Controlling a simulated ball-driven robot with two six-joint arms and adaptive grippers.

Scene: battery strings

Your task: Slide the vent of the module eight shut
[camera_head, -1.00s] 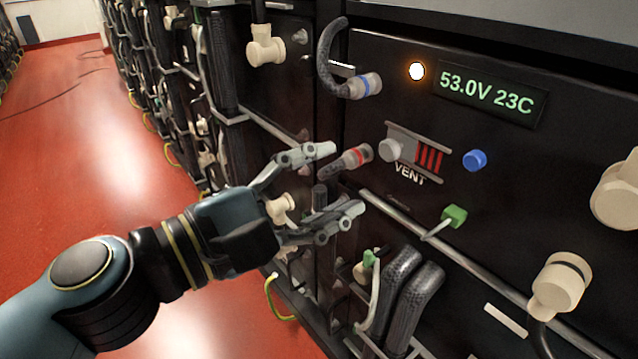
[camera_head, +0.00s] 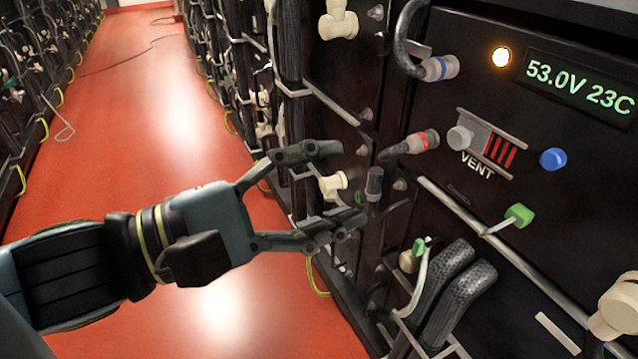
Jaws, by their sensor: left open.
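The vent (camera_head: 490,143) is on the dark module front at the right, labelled "VENT". Its grey knob (camera_head: 460,138) sits at the left end of the slide. Red slots show uncovered to the right of the grey plate. My left gripper (camera_head: 345,182) is open and empty, left of the vent and apart from it, with its fingers pointing right toward the module fronts. No module number can be read. My right gripper does not show.
A red-banded connector (camera_head: 418,142) lies between my left gripper and the vent. A blue-banded connector (camera_head: 440,67), a blue button (camera_head: 553,158), a green-tipped lever (camera_head: 518,216) and a display (camera_head: 580,85) reading 53.0V 23C are nearby.

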